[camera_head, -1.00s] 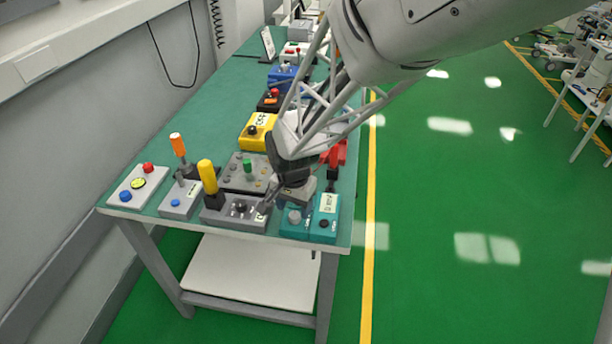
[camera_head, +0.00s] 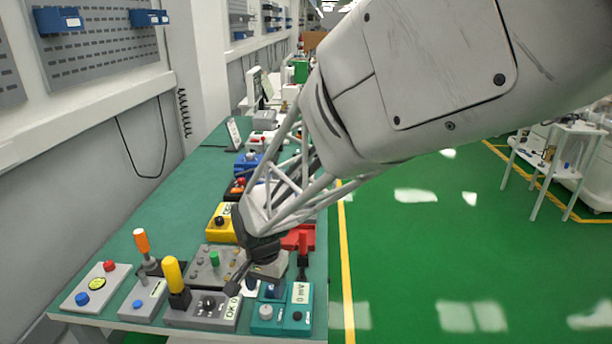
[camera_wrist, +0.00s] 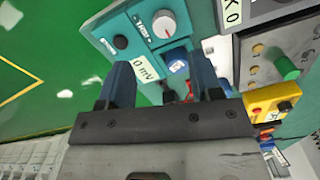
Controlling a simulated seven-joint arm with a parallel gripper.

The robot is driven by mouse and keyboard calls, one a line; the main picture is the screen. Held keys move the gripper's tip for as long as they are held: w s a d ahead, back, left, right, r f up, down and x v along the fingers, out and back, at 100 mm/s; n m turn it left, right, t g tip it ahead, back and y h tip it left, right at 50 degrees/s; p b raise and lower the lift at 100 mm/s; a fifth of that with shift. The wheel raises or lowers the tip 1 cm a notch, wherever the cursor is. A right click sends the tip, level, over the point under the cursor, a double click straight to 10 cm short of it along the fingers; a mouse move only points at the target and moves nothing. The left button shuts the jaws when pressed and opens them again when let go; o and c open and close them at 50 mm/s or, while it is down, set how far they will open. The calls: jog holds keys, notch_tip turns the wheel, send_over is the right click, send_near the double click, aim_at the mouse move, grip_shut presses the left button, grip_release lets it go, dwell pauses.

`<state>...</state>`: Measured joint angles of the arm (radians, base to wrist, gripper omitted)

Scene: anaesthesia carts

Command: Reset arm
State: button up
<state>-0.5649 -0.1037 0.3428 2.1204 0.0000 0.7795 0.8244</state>
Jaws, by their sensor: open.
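My gripper (camera_wrist: 166,88) is open and empty in the wrist view, its two dark blue fingers apart. Between and beyond the fingers is a teal box (camera_wrist: 140,45) with a white-and-red dial and a "0 mV" label. In the head view my gripper (camera_head: 250,270) is above the front right part of the green table (camera_head: 168,215), over the teal boxes (camera_head: 266,316) and a grey box with an "OK" label (camera_head: 205,310). My arm reaches in from the upper right, and its wrist hides part of the devices below.
A yellow box (camera_head: 222,222), a red device (camera_head: 298,237) and a blue box (camera_head: 248,163) lie farther back. The left table surface is clear.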

jog(key=s+d+r+n+t, duration=0.1)
jog(key=s+d+r, duration=0.4)
jog(key=d, duration=0.5)
jog(key=s+d+r+n, duration=0.1)
jog(key=s+d+r, duration=0.4)
jog(key=d, duration=0.5)
jog(key=s+d+r+t, duration=0.1)
jog(key=s+d+r, duration=0.3)
jog(key=s+d, duration=0.4)
jog(key=d, duration=0.2)
jog(key=shift+s+d+r+n+t, duration=0.2)
jog(key=shift+d+r+n+t, duration=0.1)
jog(key=shift+d+r+n, duration=0.1)
dwell(1.6)
